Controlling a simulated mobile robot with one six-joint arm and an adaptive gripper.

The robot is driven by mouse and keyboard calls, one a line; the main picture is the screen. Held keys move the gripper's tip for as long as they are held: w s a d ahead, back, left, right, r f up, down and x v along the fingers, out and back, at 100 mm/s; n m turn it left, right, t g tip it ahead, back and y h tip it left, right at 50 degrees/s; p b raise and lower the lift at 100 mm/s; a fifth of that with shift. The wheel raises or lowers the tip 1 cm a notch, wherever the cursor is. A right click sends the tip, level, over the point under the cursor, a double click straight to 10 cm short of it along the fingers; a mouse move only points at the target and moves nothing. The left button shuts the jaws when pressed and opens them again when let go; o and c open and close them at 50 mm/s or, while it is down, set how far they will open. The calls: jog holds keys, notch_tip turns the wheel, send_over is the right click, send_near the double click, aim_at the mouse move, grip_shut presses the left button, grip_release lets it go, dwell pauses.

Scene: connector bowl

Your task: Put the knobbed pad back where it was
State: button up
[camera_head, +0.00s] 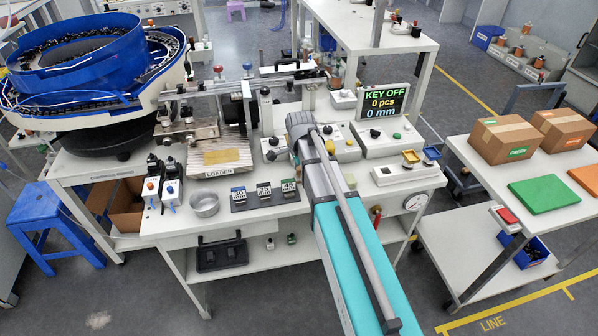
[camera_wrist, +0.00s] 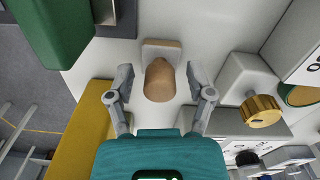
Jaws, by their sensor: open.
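In the wrist view, a tan, rounded knob (camera_wrist: 159,84) stands out from a small pale grey block (camera_wrist: 161,50); this looks like the knobbed pad, though I cannot be sure. My gripper (camera_wrist: 160,76) is open, with one finger on each side of the knob and a visible gap on both sides. The knob is not gripped. In the head view my arm hides the gripper and this part of the bench. The place where the pad was cannot be told from these frames.
In the wrist view, a gold-knobbed grey block (camera_wrist: 262,110) is close on the right, and a green block (camera_wrist: 52,28) and yellow surface (camera_wrist: 82,135) are on the left. In the head view, the bowl feeder (camera_head: 85,85), metal cup (camera_head: 205,204) and display (camera_head: 381,104) crowd the bench.

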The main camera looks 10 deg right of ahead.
jog(key=shift+r, duration=0.1)
notch_tip(320, 180, up, 12)
jog(key=p, duration=1.2)
dwell(0.8)
jog(key=s+n, duration=1.6)
jog(key=shift+a, duration=0.1)
dwell(1.0)
